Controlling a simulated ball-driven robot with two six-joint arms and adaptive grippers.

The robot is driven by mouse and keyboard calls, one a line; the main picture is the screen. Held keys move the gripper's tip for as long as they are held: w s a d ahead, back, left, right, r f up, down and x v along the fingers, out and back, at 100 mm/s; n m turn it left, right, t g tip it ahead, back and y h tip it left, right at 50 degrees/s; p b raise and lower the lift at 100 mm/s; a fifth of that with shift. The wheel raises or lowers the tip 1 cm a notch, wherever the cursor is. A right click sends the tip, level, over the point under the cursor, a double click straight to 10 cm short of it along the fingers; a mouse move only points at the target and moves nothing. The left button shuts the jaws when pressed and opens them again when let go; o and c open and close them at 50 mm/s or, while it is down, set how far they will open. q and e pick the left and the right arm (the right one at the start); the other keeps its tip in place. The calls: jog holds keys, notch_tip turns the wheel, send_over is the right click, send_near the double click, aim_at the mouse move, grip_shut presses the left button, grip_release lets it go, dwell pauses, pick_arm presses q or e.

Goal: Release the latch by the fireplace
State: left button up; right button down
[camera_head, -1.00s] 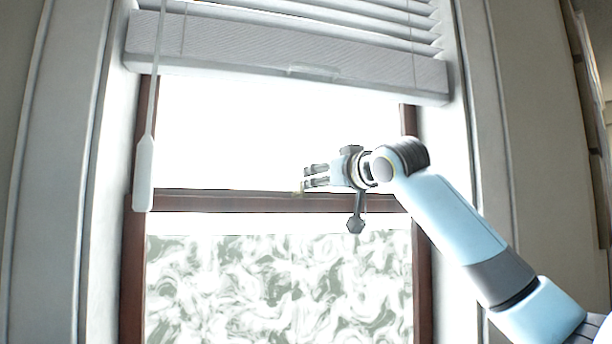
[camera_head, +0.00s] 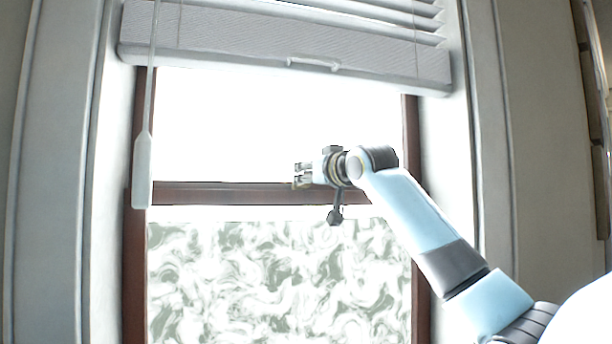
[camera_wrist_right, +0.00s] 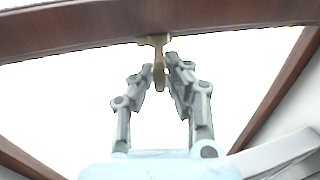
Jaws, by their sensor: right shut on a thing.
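The latch (camera_wrist_right: 159,62) is a small brass-coloured piece that hangs from the window's brown rail in the right wrist view. My right gripper (camera_wrist_right: 160,78) is shut on it, with a finger on each side. In the head view my right gripper (camera_head: 300,174) is at the brown middle rail (camera_head: 230,194) of the window, with its fingers pointing left. The latch is hardly visible there, a small yellowish spot at the fingertips. My left gripper is not in view.
A white blind (camera_head: 270,45) with a handle hangs over the top of the window. Its pale wand (camera_head: 142,170) hangs at the left. Patterned glass (camera_head: 270,285) fills the lower sash. White trim frames both sides.

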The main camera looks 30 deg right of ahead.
jog(key=shift+w+a+m+g+h+p, duration=0.1)
jog(key=shift+a+m+g+h+p, duration=0.15)
jog(key=shift+m+h, duration=0.65)
jog(key=shift+w+a+m+g+h+p, duration=0.15)
jog(key=shift+a+m+g+h, duration=0.25)
jog(key=shift+h, duration=0.8)
jog(key=shift+s+d, duration=0.1)
jog(key=shift+s, duration=0.05)
jog(key=c, duration=1.4)
grip_release()
jog(key=v, duration=1.2)
jog(key=shift+f, duration=0.2)
jog(key=shift+f, duration=0.1)
